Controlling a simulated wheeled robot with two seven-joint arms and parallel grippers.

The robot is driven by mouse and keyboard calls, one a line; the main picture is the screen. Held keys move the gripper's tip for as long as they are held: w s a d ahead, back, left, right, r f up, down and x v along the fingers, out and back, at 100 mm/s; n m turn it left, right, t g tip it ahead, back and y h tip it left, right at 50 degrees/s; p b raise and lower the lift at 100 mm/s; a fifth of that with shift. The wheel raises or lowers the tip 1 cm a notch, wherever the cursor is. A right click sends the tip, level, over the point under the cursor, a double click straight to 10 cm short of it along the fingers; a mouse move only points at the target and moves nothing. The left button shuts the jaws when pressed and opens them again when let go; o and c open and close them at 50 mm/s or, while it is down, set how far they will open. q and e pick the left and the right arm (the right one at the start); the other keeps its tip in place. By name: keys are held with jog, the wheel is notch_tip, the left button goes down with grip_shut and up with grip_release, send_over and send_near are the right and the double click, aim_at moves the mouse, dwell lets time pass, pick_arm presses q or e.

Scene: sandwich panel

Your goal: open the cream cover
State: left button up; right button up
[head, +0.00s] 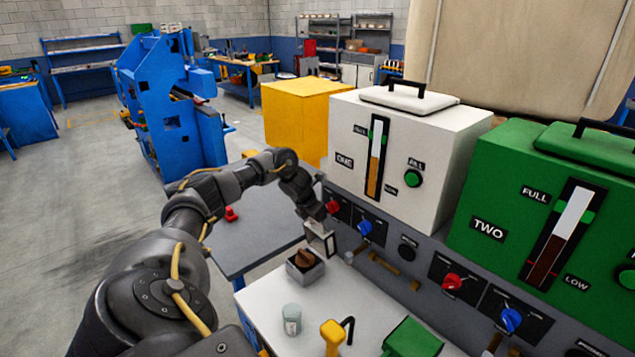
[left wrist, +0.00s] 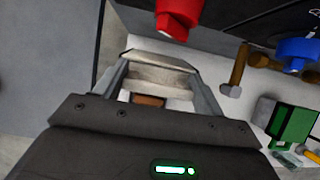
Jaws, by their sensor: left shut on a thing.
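The cream cover (head: 408,97) is the flat pale lid with a black handle on top of the white box (head: 455,150) marked ONE. It lies closed on the box. My left gripper (head: 320,240) is low in front of the panel, below and left of the white box, well apart from the cover. In the left wrist view my left gripper (left wrist: 158,80) has a pale, flat piece (left wrist: 160,72) between its fingers and is shut on it; what it is I cannot tell. My right gripper is not in view.
A green box (head: 570,190) with its own lid stands right of the white one. Red knobs (head: 452,282) and blue knobs (head: 365,228) stick out of the panel. A grey bin (head: 305,277), a clear cup (head: 291,320) and a yellow tool (head: 333,333) stand on the white tabletop.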

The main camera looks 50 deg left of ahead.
pick_arm(q)
jog(key=o, duration=1.4)
jog(key=shift+w+f, duration=0.1)
jog(key=shift+w, duration=0.05)
jog(key=shift+s+r, duration=0.3)
jog(key=shift+r, duration=0.2)
jog(key=b+v, duration=0.2)
jog(key=v, duration=0.7)
jog(key=shift+s+r, duration=0.2)
jog(key=shift+r, duration=0.15)
